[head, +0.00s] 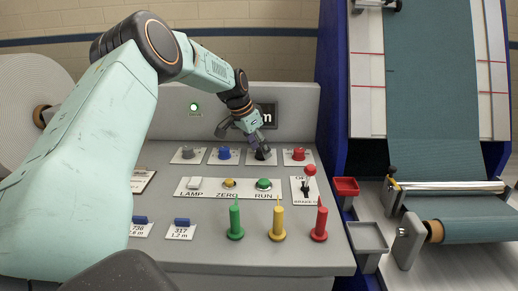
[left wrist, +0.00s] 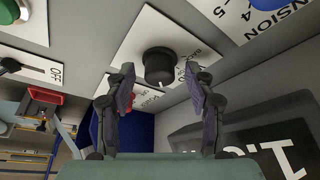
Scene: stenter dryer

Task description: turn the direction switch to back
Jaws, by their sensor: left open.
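The direction switch is a black round knob (left wrist: 160,65) on a white label plate (left wrist: 142,42). In the left wrist view it has a small white mark on its lower side. Lettering that seems to read BACK is partly hidden by the right-hand finger. My left gripper (left wrist: 160,76) is open, one finger on each side of the knob in the picture. I cannot tell whether the fingers touch it. In the head view my left gripper (head: 259,147) is over the black knob in the panel's upper row and mostly hides it. My right gripper is not in view.
Beside it are a grey knob (head: 188,152), a blue knob (head: 224,153) and a red knob (head: 299,153). Below are LAMP, ZERO and RUN buttons and a red-tipped lever (head: 309,171). Green (head: 235,220), yellow (head: 277,222) and red (head: 320,222) pegs stand in front.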

